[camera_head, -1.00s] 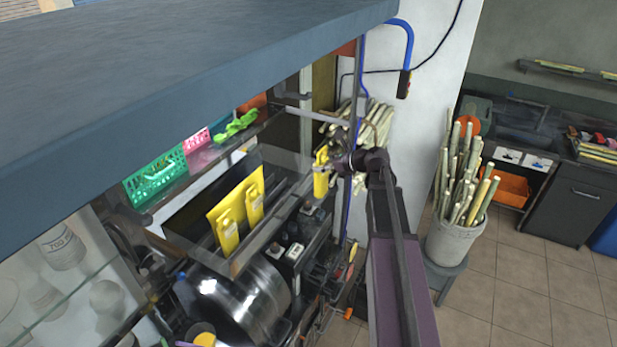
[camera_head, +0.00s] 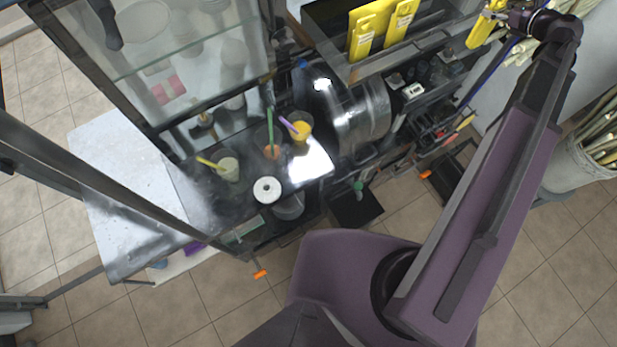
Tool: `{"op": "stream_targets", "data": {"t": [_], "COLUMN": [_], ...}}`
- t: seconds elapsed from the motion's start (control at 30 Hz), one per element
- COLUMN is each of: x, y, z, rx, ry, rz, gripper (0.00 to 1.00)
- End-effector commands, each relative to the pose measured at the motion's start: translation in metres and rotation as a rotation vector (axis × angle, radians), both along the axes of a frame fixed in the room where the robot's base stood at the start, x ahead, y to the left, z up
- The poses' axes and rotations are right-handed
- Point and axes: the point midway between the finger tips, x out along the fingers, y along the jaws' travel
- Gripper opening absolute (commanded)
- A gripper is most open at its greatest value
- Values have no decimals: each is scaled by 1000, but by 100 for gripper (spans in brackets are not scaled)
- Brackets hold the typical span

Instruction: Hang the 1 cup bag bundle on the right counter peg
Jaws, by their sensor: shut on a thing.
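My gripper (camera_head: 503,12) is at the top right of the head view, shut on a yellow bag bundle (camera_head: 481,32). The bundle hangs below the jaws, tilted, clear of the counter. Two more yellow bundles with pale labels (camera_head: 366,28) (camera_head: 402,20) hang side by side on the metal rack to the left. The print on the labels is too small to read. A small orange-tipped piece (camera_head: 425,174) sticks out below the right part of the counter, and another (camera_head: 261,274) below its front left. I cannot tell whether either is the right counter peg.
The counter (camera_head: 215,205) holds drink cups with straws (camera_head: 300,127), a white roll (camera_head: 267,190) and a shiny metal drum (camera_head: 360,115). A glass case (camera_head: 170,60) stands at the left. A bin of cane (camera_head: 580,160) is at the right. Tiled floor (camera_head: 510,270) is open in front.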

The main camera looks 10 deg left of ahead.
Motion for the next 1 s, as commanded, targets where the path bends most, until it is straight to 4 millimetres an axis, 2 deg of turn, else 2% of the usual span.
{"op": "stream_targets", "data": {"t": [1.0], "x": [0], "y": [0], "z": [-165], "rx": [0], "ry": [0], "rz": [0], "gripper": [46]}}
